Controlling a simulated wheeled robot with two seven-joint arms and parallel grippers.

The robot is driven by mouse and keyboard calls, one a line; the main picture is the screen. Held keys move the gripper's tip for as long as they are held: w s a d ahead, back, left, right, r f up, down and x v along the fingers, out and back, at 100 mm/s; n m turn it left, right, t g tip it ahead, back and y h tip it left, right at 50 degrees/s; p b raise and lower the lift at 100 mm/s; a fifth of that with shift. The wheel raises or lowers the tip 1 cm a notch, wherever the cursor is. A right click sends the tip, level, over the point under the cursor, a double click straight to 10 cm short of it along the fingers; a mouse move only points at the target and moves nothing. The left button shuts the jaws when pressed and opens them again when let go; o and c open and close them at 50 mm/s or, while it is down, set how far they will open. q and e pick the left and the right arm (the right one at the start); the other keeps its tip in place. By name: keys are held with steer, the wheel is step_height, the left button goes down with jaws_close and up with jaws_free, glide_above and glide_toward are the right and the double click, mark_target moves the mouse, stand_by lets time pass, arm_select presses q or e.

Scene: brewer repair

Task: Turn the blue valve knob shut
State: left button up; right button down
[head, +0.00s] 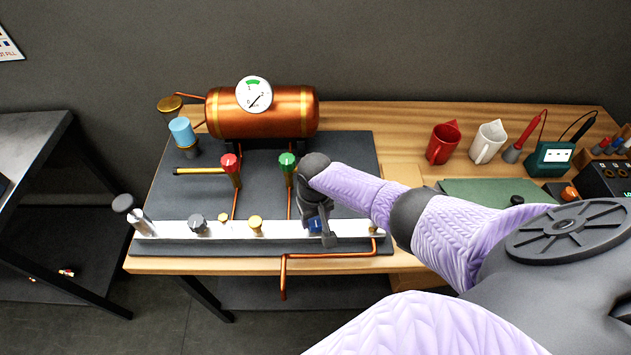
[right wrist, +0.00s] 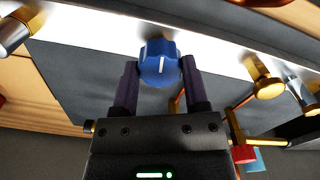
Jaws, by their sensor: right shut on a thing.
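The blue valve knob (head: 315,224) sits on the white rail at the front of the brewer board, mostly hidden by my right gripper in the head view. In the right wrist view the blue knob (right wrist: 159,64) is lobed, with a white line on its face that points roughly straight up. My right gripper (head: 322,228) reaches it from above. In the right wrist view the two dark fingers of my right gripper (right wrist: 159,76) are on either side of the knob and closed on it. My left gripper is not in view.
On the white rail (head: 285,229) are a grey knob (head: 197,223) and a brass knob (head: 255,223). Behind stand a red valve (head: 229,162), a green valve (head: 287,161) and a copper tank (head: 290,112) with a gauge (head: 254,95). A copper pipe (head: 284,275) hangs at the front edge.

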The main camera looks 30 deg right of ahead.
mark_target(316, 219)
steer(key=shift+w+m+p, duration=0.1)
steer(key=shift+m+p, duration=0.2)
steer(key=shift+m, duration=0.6)
steer(key=shift+c, duration=0.5)
jaws_free()
step_height(316, 219, up, 10)
steer(key=p, duration=0.5)
